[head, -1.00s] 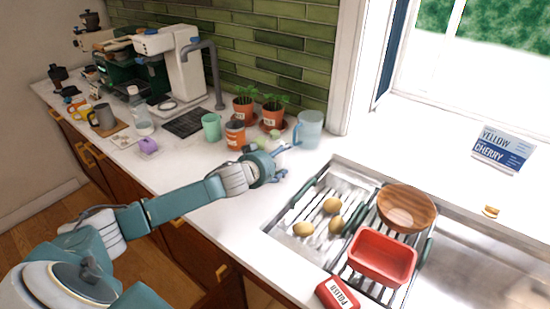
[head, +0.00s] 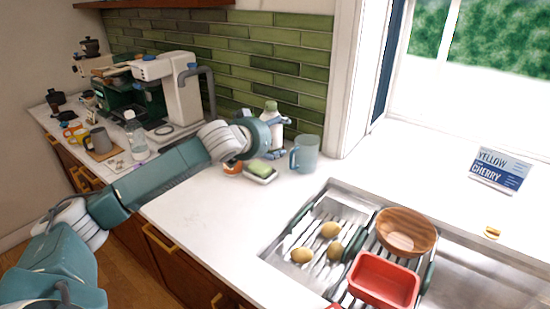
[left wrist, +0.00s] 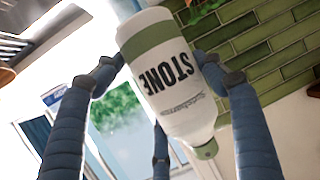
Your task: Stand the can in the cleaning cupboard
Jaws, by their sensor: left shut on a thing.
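My left gripper (head: 277,138) is shut on a white can (left wrist: 165,85) with a green band, a grey-green cap and the word STONE. In the head view the can (head: 271,112) is upright above the back of the counter, its lower part hidden by the gripper. In the left wrist view its lettering is upside down and blue fingers close around it. My right gripper is not in view. No cupboard labelled for cleaning can be made out.
A soap dish (head: 261,173) and a blue-grey mug (head: 305,154) stand just below the gripper. A sink rack (head: 322,226) holds yellow items, beside a wooden bowl (head: 406,232) and red tub (head: 384,279). Brown cabinet fronts (head: 180,262) lie under the counter. The front counter is clear.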

